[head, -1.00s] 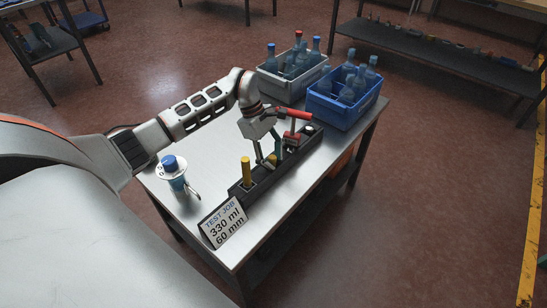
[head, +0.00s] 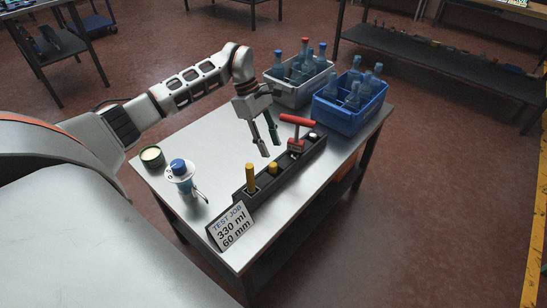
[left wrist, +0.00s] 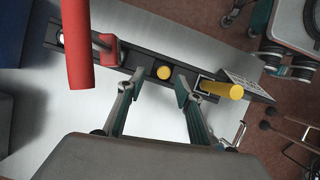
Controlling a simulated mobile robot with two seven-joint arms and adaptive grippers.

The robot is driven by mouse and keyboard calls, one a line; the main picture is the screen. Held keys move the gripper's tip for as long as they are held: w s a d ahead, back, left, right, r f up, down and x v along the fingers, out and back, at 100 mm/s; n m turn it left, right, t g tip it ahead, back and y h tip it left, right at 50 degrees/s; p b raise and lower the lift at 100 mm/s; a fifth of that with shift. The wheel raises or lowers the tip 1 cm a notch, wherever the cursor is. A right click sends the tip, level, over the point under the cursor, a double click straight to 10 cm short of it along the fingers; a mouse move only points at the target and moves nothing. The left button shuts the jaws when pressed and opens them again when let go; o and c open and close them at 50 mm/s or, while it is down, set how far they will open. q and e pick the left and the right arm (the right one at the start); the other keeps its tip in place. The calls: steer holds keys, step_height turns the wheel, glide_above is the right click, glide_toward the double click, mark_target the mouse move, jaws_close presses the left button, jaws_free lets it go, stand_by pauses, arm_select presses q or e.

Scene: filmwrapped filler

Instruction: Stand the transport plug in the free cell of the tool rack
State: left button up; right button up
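The black tool rack (head: 257,187) stands on the steel table. A short yellow plug (head: 272,168) stands in a middle cell; it looks like the transport plug, though nothing labels it. It also shows in the left wrist view (left wrist: 163,73), where its round top lies between and beyond my fingertips. A taller yellow piece (head: 250,177) stands in the neighbouring cell towards the sign. A red T-handled tool (head: 296,131) stands on the other side. My left gripper (head: 271,149) is open and empty above the rack, apart from the short plug. My right gripper is out of view.
A sign (head: 231,226) stands at the rack's near end. A blue-capped dispenser (head: 180,174) and a green tin (head: 152,156) stand on the left. A grey crate (head: 300,91) and a blue crate (head: 348,113) hold bottles at the back. The table between dispenser and rack is clear.

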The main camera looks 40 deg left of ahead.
arm_select(q)
steer(key=v, duration=0.4)
steer(key=shift+r, duration=0.1)
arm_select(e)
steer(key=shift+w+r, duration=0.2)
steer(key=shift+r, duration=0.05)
arm_select(q)
steer(key=shift+d, duration=0.1)
